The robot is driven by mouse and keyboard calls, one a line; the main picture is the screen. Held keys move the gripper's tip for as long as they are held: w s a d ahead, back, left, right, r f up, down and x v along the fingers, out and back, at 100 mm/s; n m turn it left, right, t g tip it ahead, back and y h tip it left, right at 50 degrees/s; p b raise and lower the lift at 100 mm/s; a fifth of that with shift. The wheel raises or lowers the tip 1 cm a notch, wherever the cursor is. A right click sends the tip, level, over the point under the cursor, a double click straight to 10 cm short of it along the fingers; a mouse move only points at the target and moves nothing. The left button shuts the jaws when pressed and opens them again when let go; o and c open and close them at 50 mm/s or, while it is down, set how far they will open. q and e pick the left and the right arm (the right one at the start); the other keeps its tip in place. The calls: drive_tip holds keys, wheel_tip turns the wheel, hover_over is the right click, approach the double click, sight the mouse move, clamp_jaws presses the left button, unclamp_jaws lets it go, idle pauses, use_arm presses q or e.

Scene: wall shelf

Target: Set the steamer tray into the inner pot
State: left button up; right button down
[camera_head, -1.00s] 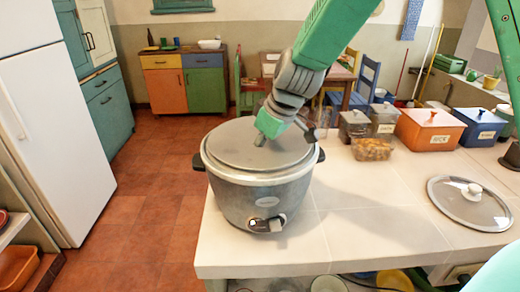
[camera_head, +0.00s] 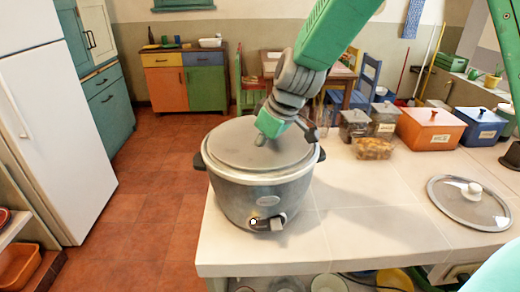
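A grey metal cooker (camera_head: 262,199) with dark side handles stands at the near left corner of the counter. A flat, round grey disc, which looks like the steamer tray (camera_head: 228,147), lies level across its mouth, within or on the rim. The inner pot is hidden beneath it. My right gripper (camera_head: 285,138), on the green arm coming down from the upper right, is at the disc's back right part, its tip at or just above the surface. Whether its fingers are shut on the disc cannot be told. My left gripper is not in view.
A glass lid (camera_head: 455,207) with a knob lies on the counter (camera_head: 370,231) at right. The counter's middle is clear.

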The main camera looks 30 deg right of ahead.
drive_tip(key=shift+f, duration=0.45)
idle(0.5)
drive_tip(key=c, duration=1.4)
unclamp_jaws()
drive_tip(key=shift+c, duration=0.2)
drive_tip(key=shift+r, duration=0.1)
drive_tip(key=shift+s+r, duration=0.1)
drive_tip(key=shift+r, duration=0.25)
drive_tip(key=v, duration=1)
drive_tip(key=shift+s+r, duration=0.1)
drive_tip(key=shift+r, duration=0.05)
drive_tip(key=shift+s+d+r, duration=0.15)
drive_tip(key=shift+r, duration=0.1)
